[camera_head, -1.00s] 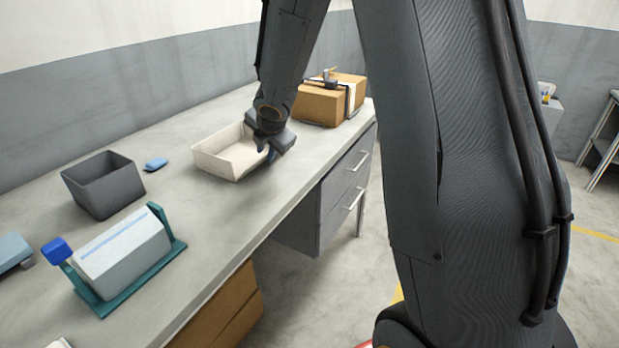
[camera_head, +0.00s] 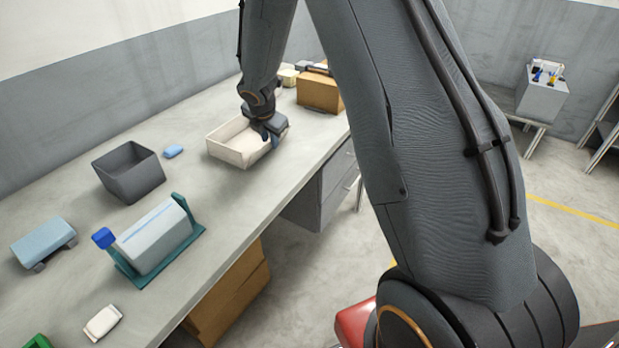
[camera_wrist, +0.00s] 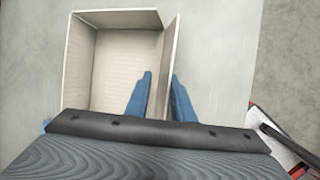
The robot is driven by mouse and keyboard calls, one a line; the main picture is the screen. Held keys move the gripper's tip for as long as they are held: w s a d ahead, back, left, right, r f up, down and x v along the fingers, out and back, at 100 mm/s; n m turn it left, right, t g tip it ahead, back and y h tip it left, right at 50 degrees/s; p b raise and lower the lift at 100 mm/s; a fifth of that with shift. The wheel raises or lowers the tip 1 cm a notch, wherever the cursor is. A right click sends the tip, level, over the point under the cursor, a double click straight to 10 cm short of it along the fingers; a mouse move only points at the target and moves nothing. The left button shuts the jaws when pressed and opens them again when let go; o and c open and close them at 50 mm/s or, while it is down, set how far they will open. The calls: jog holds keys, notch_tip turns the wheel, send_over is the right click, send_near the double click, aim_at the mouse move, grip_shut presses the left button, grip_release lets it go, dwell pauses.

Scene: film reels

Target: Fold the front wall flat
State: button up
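A cream open-topped box (camera_head: 228,158) stands on the workbench, and my gripper (camera_head: 267,136) is low at its right side in the head view. The wrist view looks down into the box (camera_wrist: 110,65). Its right-hand wall, seemingly the front wall (camera_wrist: 168,45), still stands, leaning slightly outward. The blue fingers of my gripper (camera_wrist: 160,90) are apart, one inside the box and one outside that wall. Whether either finger touches the wall is unclear. The near end of the box is hidden by the gripper body.
Bare bench shows to the right of the box in the wrist view (camera_wrist: 225,60).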

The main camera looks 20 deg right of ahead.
jog(key=shift+w+a+r+g+h+p, duration=0.15)
jog(key=shift+w+a+g+h+p, duration=0.25)
jog(key=shift+p, duration=0.85)
jog(key=shift+w+a+n+g+h, duration=0.15)
jog(key=shift+n+g+h, duration=0.2)
jog(key=shift+g, duration=0.35)
jog(key=shift+a+r, duration=0.1)
jog(key=shift+r, duration=0.05)
jog(key=s+b+v, duration=0.1)
jog(key=b+v, duration=0.1)
jog(key=v, duration=0.6)
jog(key=s+d+m+y, duration=0.1)
jog(key=s+m, duration=1.1)
jog(key=s, duration=0.3)
jog(key=s+d+m+g+y+b, duration=0.1)
jog(key=s+m+y, duration=0.1)
jog(key=s+m, duration=1)
jog(key=shift+s+d, duration=0.3)
jog(key=shift+s, duration=1.8)
jog(key=shift+y, duration=0.25)
